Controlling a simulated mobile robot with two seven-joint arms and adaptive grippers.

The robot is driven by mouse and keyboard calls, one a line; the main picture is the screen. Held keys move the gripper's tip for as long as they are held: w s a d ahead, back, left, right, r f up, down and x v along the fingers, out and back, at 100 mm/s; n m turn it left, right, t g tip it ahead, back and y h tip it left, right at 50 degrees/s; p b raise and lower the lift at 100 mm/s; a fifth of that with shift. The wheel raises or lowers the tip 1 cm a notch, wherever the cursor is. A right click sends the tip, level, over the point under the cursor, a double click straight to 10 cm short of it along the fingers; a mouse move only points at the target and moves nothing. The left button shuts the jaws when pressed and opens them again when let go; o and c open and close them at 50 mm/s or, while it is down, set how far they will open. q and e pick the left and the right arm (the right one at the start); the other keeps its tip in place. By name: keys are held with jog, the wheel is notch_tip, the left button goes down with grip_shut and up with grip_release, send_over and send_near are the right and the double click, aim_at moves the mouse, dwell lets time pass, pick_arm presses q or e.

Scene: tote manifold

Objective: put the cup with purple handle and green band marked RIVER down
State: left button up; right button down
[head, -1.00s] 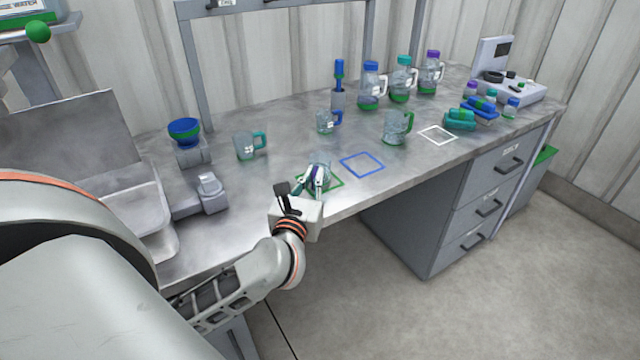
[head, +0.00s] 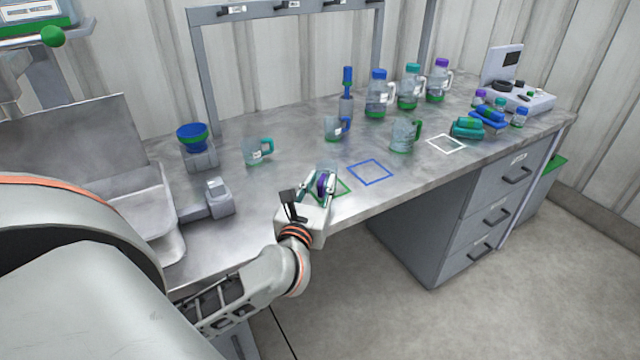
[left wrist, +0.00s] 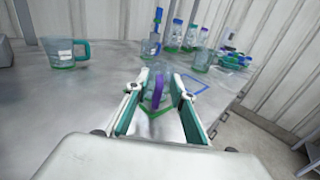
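The clear cup with a purple handle (head: 325,169) stands on the bench at the green square outline (head: 346,190). My left gripper (head: 319,183) is at the cup, its two fingers on either side of the purple handle. In the left wrist view the purple handle (left wrist: 159,90) is upright between the fingers, with a gap on both sides, so the gripper looks open. The cup's band and its marking cannot be read; the fingers and handle hide part of the cup. My right gripper is not in view.
A blue square outline (head: 370,172) to the right is empty. A teal-handled cup (head: 257,151), a blue-handled cup (head: 333,129) and a green-handled cup (head: 403,136) stand around. A white square outline (head: 446,143) lies farther right, before several bottles. The bench's front edge is close.

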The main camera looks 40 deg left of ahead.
pick_arm(q)
jog(key=s+d+r+m+t+h, duration=0.2)
jog(key=s+d+r+m+t, duration=0.15)
jog(key=s+d+m, duration=0.6)
jog(key=s+d+f+m+h, duration=0.2)
jog(key=d+f+m+h, duration=0.7)
jog(key=m, duration=1)
jog(key=s+f+m+g, duration=0.4)
jog(key=f+m, duration=0.4)
jog(key=f, duration=0.5)
jog(key=s+f+m+g+y, duration=0.1)
jog(key=s+f+m+g, duration=0.4)
jog(key=f, duration=0.8)
jog(key=m, duration=0.3)
jog(key=shift+s+a+f+y+b, duration=0.2)
jog(key=shift+s+f+y+b, duration=0.05)
jog(key=shift+f+y+b, duration=0.1)
jog(key=shift+r+m, duration=0.15)
jog(key=shift+m, duration=0.1)
